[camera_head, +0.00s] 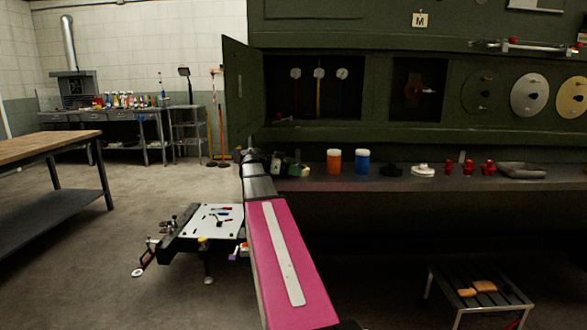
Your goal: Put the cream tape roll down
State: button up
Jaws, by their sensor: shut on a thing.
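My arm reaches forward over the floor to the front edge of the grey ledge (450,184). The roll is at about ledge height. I cannot tell whether it touches the ledge. The fingers are too small and dark to make out clearly.
An orange-and-white jar (334,161) and a blue jar (362,161) stand right of the gripper. Farther right are a black item (392,170), a white item (423,170) and red fittings (467,168). An open cabinet door (238,95) stands behind on the left. A low slatted stool (480,289) is at lower right.

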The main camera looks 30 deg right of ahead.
jog(key=shift+f, duration=0.1)
jog(key=o, duration=0.7)
jog(key=v, duration=1.2)
